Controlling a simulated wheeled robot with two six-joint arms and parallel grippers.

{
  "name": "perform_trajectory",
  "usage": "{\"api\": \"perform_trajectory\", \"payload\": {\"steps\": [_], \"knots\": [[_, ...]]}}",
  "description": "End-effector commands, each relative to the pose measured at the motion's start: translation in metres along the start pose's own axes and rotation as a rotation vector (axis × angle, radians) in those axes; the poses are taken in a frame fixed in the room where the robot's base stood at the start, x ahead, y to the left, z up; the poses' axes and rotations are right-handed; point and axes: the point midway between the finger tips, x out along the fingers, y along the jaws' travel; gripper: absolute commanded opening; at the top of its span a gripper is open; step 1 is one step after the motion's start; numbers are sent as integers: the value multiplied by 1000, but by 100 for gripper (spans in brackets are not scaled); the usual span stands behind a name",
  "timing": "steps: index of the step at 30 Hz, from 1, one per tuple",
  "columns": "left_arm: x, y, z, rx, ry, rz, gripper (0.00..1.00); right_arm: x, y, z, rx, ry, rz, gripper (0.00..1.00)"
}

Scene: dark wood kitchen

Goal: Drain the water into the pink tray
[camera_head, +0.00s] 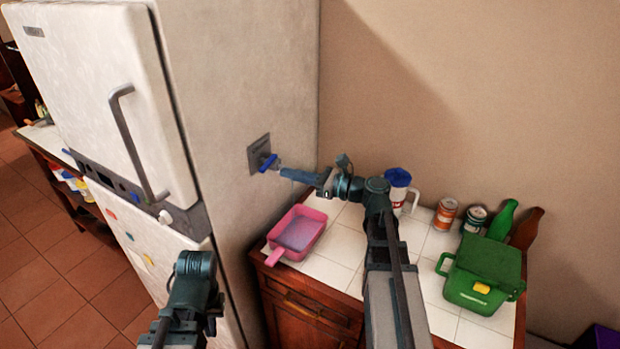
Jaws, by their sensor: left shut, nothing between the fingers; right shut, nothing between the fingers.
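The pink tray (276,257) sits on the white-tiled counter beside the fridge, its handle toward the front left. Its inside looks bluish grey; I cannot tell how much water it holds. A tap with a blue lever (268,163) sits on a grey plate on the fridge's side, above the tray. A faint thin line below the tap may be water. My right gripper (285,173) is shut and empty, with its tips at or very near the blue lever. My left gripper (212,322) is low at the bottom left, shut, its fingers hardly visible.
The white fridge (253,80) stands at left. My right arm crosses the counter's middle.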

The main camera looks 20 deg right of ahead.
Motion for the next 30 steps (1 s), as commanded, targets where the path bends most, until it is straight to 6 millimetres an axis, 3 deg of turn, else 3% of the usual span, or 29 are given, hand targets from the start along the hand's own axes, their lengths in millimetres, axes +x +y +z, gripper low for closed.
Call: {"api": "perform_trajectory", "payload": {"steps": [7, 23, 30], "knots": [[0, 0, 0, 0, 0, 0, 0, 32, 0, 0, 0, 0, 1, 0], [0, 0, 0, 0, 0, 0, 0, 40, 0, 0, 0, 0, 0, 0], [0, 0, 0, 0, 0, 0, 0, 60, 6, 0, 0, 0, 2, 0]]}}
